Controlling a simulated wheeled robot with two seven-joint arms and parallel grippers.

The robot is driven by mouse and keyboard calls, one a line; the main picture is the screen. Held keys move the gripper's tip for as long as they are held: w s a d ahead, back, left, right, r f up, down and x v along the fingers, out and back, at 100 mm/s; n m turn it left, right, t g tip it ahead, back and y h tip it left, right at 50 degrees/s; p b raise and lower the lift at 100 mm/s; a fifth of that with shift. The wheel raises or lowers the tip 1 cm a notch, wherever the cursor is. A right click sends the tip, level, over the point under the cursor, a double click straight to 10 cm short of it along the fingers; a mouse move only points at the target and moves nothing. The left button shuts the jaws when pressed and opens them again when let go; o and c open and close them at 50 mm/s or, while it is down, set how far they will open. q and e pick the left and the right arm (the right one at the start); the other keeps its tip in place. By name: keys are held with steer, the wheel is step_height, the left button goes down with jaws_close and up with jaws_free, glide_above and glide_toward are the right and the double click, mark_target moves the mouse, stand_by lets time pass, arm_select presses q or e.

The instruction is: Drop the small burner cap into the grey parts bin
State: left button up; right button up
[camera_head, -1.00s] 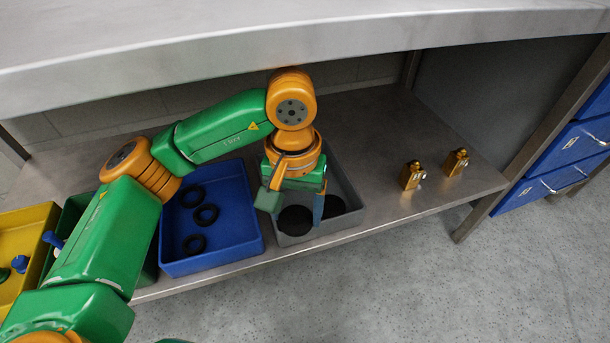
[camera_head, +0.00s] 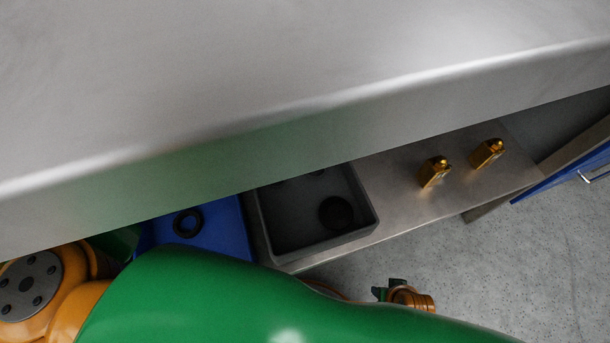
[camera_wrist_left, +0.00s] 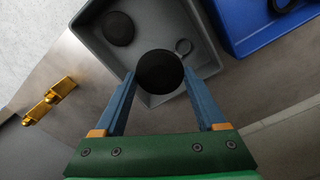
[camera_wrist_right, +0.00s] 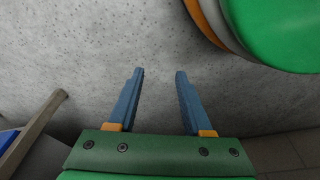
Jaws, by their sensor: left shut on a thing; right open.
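The grey parts bin (camera_head: 362,186) stands on the shelf under the worktop, its rear hidden by the worktop edge. It also shows in the left wrist view (camera_wrist_left: 88,24). Another black cap (camera_wrist_left: 119,28) lies in the bin, also visible in the head view (camera_head: 336,213), with a thin dark ring (camera_wrist_left: 184,46). My right gripper (camera_wrist_right: 157,75) is open and empty above the floor.
A blue bin (camera_head: 222,222) with black rings (camera_head: 188,222) stands left of the grey bin. Two brass fittings (camera_head: 434,172) (camera_head: 487,152) stand on the shelf to the right. The worktop (camera_head: 300,90) overhangs the bins. My green arm covers the lower head view.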

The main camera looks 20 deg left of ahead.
arm_select(q)
step_height(320, 180, down, 3)
steer(key=shift+s+f+b, duration=0.1)
steer(key=shift+s+b, duration=0.05)
steer(key=shift+b, duration=1.1)
step_height(320, 180, down, 2)
steer(key=shift+f+b, duration=0.25)
steer(key=shift+b, duration=0.65)
arm_select(e)
step_height(320, 180, up, 10)
steer(key=w, duration=0.1)
steer(key=shift+w+a+f+t, duration=0.2)
steer(key=shift+w+a+t, duration=0.1)
steer(key=shift+t, duration=0.1)
arm_select(q)
steer(key=o, duration=1.5)
